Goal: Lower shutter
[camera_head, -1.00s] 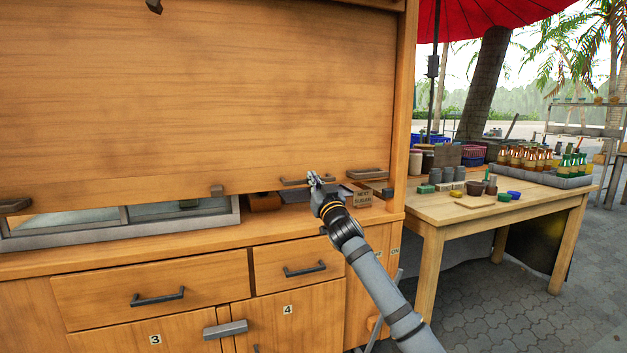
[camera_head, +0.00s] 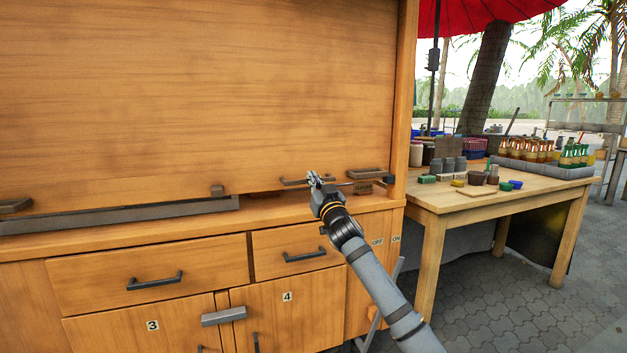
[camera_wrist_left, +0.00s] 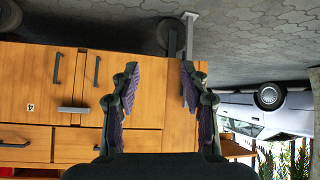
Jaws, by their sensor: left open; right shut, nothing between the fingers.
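The shutter (camera_head: 200,100) is a large wooden panel on the front of the stall in the head view. Its lower edge hangs close above the counter (camera_head: 130,238), with a narrow gap. Dark handles sit along that edge, including a middle handle (camera_head: 296,182). My right gripper (camera_head: 314,178) is shut, with nothing between its fingers, at the right end of the middle handle. Whether it touches the handle I cannot tell. My left gripper (camera_wrist_left: 160,78) is open and empty in the left wrist view, with drawers and doors behind it.
A grey tray rim (camera_head: 120,214) lies under the shutter at left. Drawers with handles (camera_head: 155,281) are below. A wooden table (camera_head: 470,205) with jars and bottles stands at right under a red umbrella (camera_head: 490,15).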

